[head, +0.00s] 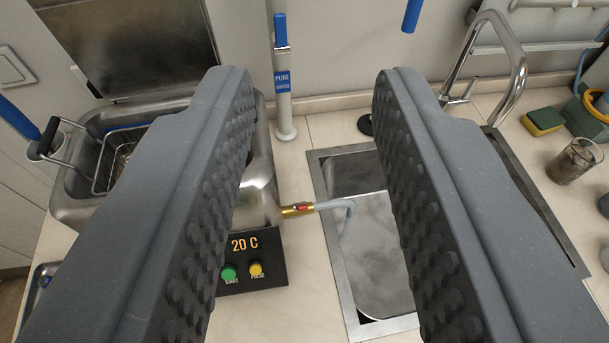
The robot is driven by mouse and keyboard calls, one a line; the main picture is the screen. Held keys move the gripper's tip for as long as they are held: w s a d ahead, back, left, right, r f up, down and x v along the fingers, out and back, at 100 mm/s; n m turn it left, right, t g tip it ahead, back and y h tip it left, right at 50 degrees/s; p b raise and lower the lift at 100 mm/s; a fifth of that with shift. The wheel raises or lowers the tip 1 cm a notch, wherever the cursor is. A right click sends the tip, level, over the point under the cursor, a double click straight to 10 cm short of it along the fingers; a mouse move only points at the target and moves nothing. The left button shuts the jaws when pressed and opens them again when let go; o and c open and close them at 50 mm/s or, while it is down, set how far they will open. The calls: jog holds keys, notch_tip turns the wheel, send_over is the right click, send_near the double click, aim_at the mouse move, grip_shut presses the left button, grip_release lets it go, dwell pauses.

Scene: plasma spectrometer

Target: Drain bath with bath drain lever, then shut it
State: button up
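My gripper (310,85) is open and empty, its two dark grey padded fingers wide apart over the counter. Between them, lower down, is the bath's brass drain valve with a small red drain lever (301,208). A grey hose (335,204) runs from the valve to the right and bends down into the sink. The steel bath (258,190) stands at left, partly hidden by the left finger. Its black panel (262,276) reads 20 C and has a green and a yellow button. I cannot tell whether liquid flows from the hose.
The steel sink (333,255) is partly behind the right finger. A white PURE water post (284,105) stands at the back. A curved tap (515,60), a sponge (543,121) and a glass beaker (573,162) are at right. A wire basket (112,165) sits at the bath.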

jog(key=shift+w, duration=0.15)
jog(key=m+g+y+p, duration=0.6)
jog(key=m+g+p, duration=0.5)
jog(key=m+p, duration=0.4)
send_over(305, 207)
jog(key=s+d, duration=0.5)
jog(key=d, duration=0.1)
notch_tip(305, 207, down, 27)
jog(key=x, duration=0.7)
jog(key=b+x, duration=0.1)
jog(key=x, duration=0.6)
jog(key=shift+w+d+r, duration=0.1)
jog(key=shift+w+d, duration=0.05)
jog(key=shift+w, duration=0.05)
grip_shut()
